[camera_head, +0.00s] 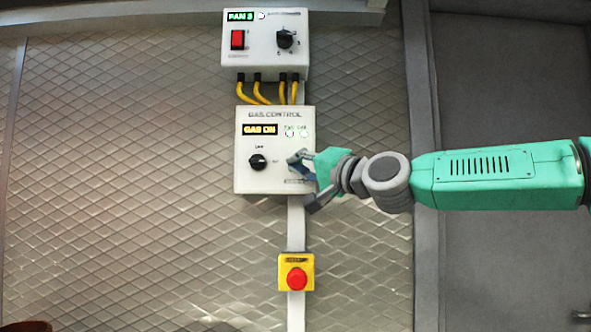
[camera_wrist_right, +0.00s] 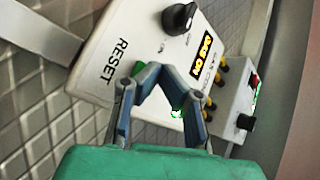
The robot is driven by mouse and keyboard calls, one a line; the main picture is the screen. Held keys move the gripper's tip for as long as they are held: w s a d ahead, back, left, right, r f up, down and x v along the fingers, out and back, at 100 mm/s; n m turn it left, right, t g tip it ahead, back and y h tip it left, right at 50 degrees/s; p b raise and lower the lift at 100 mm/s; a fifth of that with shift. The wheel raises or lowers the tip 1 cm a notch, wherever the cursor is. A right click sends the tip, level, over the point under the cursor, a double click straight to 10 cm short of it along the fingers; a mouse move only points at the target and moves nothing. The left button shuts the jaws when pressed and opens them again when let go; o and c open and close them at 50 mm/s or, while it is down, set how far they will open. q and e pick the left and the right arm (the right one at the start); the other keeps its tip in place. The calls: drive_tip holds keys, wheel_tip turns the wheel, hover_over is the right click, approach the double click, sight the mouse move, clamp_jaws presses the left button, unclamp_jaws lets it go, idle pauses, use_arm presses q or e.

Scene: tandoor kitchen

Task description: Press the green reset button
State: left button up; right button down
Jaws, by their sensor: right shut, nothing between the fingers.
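The white gas control box (camera_head: 247,180) is on the wall, with a lit "GAS ON" display and a black knob. In the right wrist view the box (camera_wrist_right: 104,50) carries the word RESET, and a green button (camera_wrist_right: 137,68) shows beside that word, partly hidden by my fingertips. In the head view my gripper covers the button's place. My right gripper (camera_head: 295,161) is shut and empty, in front of the box's lower right. It also shows in the right wrist view (camera_wrist_right: 147,75), its tips at the button; I cannot tell whether they touch. My left gripper is not in view.
A Fan 3 box (camera_head: 262,58) with a red switch hangs above, joined by yellow cables (camera_head: 262,93). A red emergency button (camera_head: 297,278) on a yellow box is below. A vertical grey frame (camera_head: 428,250) stands to the right. The wall left of the boxes is clear.

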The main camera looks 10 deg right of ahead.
drive_tip(key=shift+s, duration=0.4)
drive_tip(key=shift+s+a+b, duration=0.2)
drive_tip(key=shift+s+b, duration=0.1)
drive_tip(key=shift+s, duration=0.5)
drive_tip(key=shift+s+a+b, duration=0.2)
drive_tip(key=shift+s+b, duration=0.15)
drive_tip(key=shift+s, duration=0.5)
drive_tip(key=shift+s+a+b, duration=0.2)
drive_tip(key=shift+s+b, duration=0.1)
drive_tip(key=shift+s, duration=0.5)
